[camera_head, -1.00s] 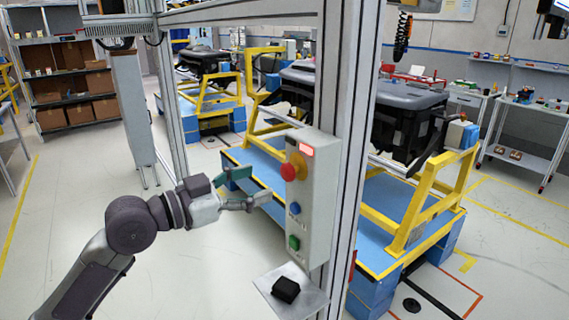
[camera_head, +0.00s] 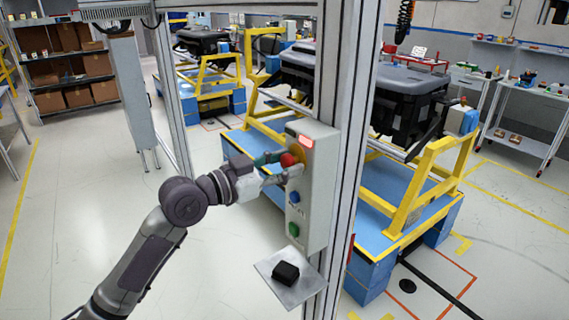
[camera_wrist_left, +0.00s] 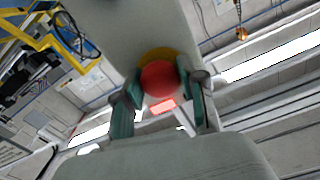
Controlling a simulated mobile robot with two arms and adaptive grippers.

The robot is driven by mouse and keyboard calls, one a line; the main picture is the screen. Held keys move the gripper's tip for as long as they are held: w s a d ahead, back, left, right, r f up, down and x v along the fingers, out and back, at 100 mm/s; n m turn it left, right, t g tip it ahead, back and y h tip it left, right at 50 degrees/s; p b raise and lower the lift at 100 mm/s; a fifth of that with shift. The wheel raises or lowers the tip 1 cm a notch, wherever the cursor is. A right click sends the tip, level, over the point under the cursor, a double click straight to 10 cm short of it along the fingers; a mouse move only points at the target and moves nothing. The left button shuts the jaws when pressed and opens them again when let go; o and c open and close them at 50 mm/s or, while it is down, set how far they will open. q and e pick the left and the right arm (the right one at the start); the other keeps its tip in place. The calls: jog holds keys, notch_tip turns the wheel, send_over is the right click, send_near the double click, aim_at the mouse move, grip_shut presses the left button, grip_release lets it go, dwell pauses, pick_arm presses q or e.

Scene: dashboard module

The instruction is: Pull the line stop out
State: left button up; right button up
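The line stop is a red round button (camera_head: 288,160) with a yellow ring, on the upper front of a grey control box (camera_head: 317,190). In the left wrist view the red button (camera_wrist_left: 160,82) sits between the two green fingertips of my left gripper (camera_wrist_left: 160,88). My left gripper (camera_head: 276,168) is open, its fingers spread on either side of the button. The fingertips are very close to the button's edges; I cannot tell whether they touch it. My right gripper is not in view.
The box also has a lit red lamp (camera_head: 299,140), a blue button (camera_head: 295,197) and a green button (camera_head: 293,229). A small tray (camera_head: 300,292) with a black block (camera_head: 286,273) juts out below. A metal post (camera_head: 349,130) stands behind the box.

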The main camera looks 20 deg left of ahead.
pick_arm(q)
grip_shut()
jog(key=shift+s+a+f+b, duration=0.1)
jog(key=shift+s+a+b, duration=0.2)
jog(key=shift+b, duration=0.1)
jog(key=shift+d, duration=0.1)
jog(key=o, duration=0.6)
grip_release()
jog(key=shift+s, duration=0.1)
jog(key=shift+o, duration=0.2)
jog(key=shift+s+a, duration=0.1)
jog(key=shift+a, duration=0.1)
jog(key=v, duration=1.2)
